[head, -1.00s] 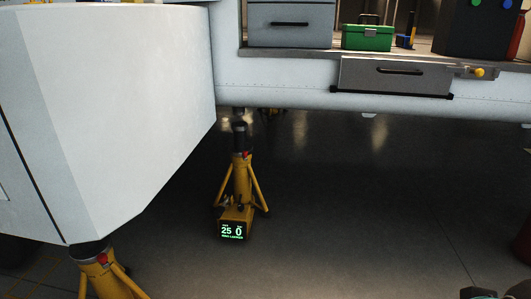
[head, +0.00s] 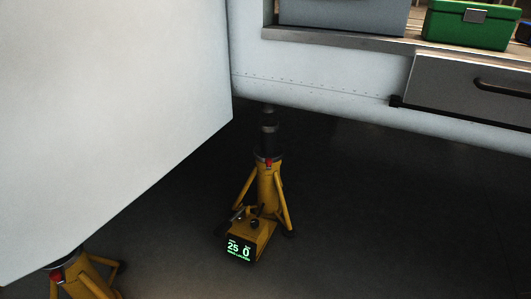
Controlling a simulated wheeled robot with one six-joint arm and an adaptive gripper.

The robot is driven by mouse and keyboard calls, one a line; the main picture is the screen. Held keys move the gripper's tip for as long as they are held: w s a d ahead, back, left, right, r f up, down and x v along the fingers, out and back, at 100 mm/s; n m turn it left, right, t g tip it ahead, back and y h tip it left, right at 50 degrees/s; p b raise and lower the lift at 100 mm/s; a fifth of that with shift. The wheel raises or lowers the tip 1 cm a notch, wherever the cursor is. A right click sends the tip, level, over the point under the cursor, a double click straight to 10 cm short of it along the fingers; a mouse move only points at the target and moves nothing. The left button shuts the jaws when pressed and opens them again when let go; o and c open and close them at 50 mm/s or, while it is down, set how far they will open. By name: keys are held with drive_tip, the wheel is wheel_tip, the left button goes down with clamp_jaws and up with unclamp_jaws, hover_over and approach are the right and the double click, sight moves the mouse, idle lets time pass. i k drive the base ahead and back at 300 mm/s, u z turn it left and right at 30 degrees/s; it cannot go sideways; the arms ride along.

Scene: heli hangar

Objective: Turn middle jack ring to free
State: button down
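A yellow tripod jack (head: 268,190) stands upright on the floor under the white hull in the head view. I cannot tell which one is the middle jack. My gripper is not in view.
A large white body panel (head: 110,110) fills the left and hangs low. The dark floor (head: 400,220) right of the jack is clear.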

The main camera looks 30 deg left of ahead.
sight(269, 161)
drive_tip(key=u, duration=0.95)
drive_tip(key=i, duration=1)
drive_tip(key=u, duration=1.05)
